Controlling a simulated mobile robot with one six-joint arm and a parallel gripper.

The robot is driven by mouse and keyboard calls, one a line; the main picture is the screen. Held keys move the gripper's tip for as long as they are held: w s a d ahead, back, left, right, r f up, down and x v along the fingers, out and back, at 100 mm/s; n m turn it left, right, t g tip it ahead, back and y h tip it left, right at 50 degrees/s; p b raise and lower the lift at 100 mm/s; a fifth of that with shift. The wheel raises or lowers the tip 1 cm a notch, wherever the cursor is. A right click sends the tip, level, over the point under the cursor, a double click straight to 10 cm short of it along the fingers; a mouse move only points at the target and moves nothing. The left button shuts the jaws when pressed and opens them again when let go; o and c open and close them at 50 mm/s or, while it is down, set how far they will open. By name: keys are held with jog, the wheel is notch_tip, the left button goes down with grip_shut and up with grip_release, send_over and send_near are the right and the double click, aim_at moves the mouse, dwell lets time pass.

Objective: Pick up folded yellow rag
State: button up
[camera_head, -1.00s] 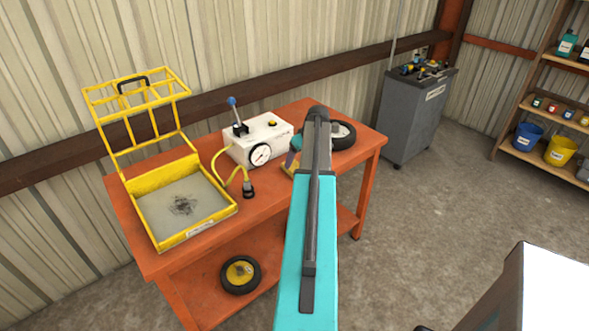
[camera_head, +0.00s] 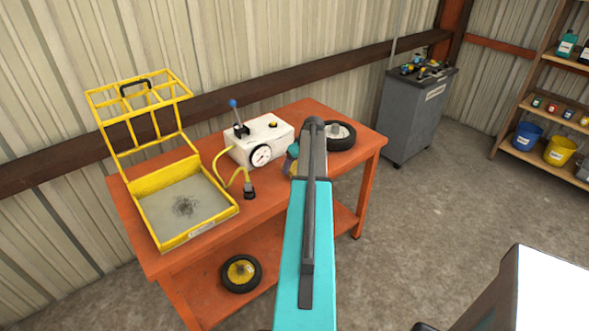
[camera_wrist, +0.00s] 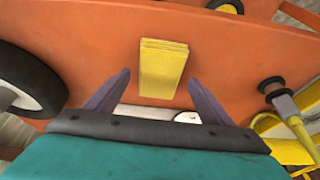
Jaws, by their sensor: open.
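The folded yellow rag (camera_wrist: 163,68) lies flat on the orange table (camera_wrist: 95,40) in the wrist view. It is a layered rectangle, and its lower end reaches between my fingers. My gripper (camera_wrist: 160,84) is open, with one dark finger on each side of the rag and a gap on both sides. I cannot tell how high the fingers are above the tabletop. In the head view my arm hides the rag, and the orange table (camera_head: 262,205) stands against the wall.
A white pump box with gauge (camera_head: 258,140) stands left of my arm, its yellow hose (camera_head: 219,165) ending at a dark fitting (camera_head: 249,190). A black wheel (camera_head: 341,135) lies to the right. A yellow caged tray (camera_head: 160,240) fills the table's left end. Another wheel (camera_head: 241,273) is on the lower shelf.

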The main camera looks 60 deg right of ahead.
jog(key=shift+w+d+f, duration=0.1)
jog(key=shift+w+f, duration=0.15)
jog(key=shift+f, duration=0.45)
jog(key=c, duration=1.2)
jog(key=shift+o, duration=0.2)
jog(key=shift+r, duration=0.15)
jog(key=shift+r+b, duration=0.75)
jog(key=shift+r, duration=0.45)
jog(key=s+d+r+b, duration=0.2)
jog(key=s+d+b, duration=0.1)
jog(key=s, duration=1.2)
jog(key=shift+s+r+b, duration=0.15)
jog(key=shift+s+b, duration=0.25)
jog(key=shift+b, duration=0.45)
